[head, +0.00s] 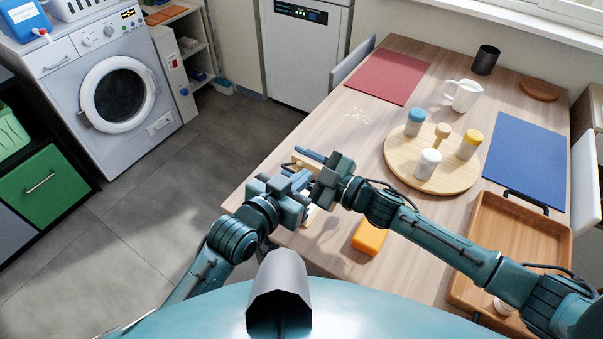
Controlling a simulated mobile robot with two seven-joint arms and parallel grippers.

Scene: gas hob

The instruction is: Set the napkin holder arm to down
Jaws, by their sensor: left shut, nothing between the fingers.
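The napkin holder (308,163) appears to be the pale wooden thing at the table's near left corner. It is mostly hidden behind my two grippers; only pale wooden and whitish bits show around them. Its arm cannot be made out, so I cannot tell whether it is up or down. My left gripper (298,183) is shut and empty, over the table edge at the holder. My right gripper (314,190) is right beside it, coming from the right, also at the holder. Its fingers are hidden, and I cannot tell whether it touches the holder.
An orange block (370,237) lies right of the grippers. A round wooden board (398,169) with shakers stands beyond, near a white jug (462,95). A wooden tray (478,240) lies under my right arm. Red (388,77) and blue (525,158) mats lie flat.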

